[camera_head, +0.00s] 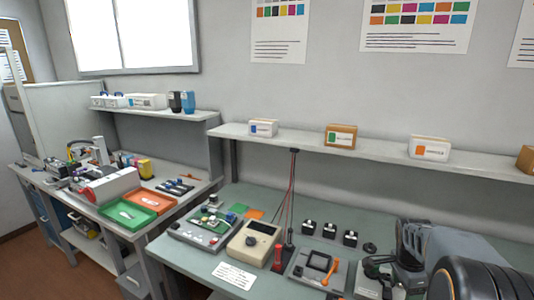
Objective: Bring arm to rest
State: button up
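My arm shows at the lower right of the head view, with a grey link and a large black rounded joint in front of the green bench (190,255). The dark end toward my gripper (408,262) is at the left of this link, over the bench's right part. Its fingers cannot be made out clearly, so whether it is open, shut or holding something cannot be told. My arm hides the bench's right end.
A shelf (385,155) with boxes runs above. A left table holds a green tray (126,215) and an orange tray (152,201).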

jog(key=s+a+r+n+t, duration=0.1)
jog(key=s+a+n, duration=0.2)
jog(key=a+n, duration=0.3)
jog(key=s+a+r+n+t+y, duration=0.1)
jog(key=s+a+r+n, duration=0.1)
jog(key=s+a+n, duration=0.2)
jog(key=s+a+r+n+t, duration=0.2)
jog(key=s+a+n, duration=0.2)
jog(key=a+n, duration=0.4)
jog(key=shift+a+r+n+y, duration=0.15)
jog(key=shift+a+n+y, duration=0.2)
jog(key=shift+a, duration=0.75)
jog(key=shift+s, duration=0.1)
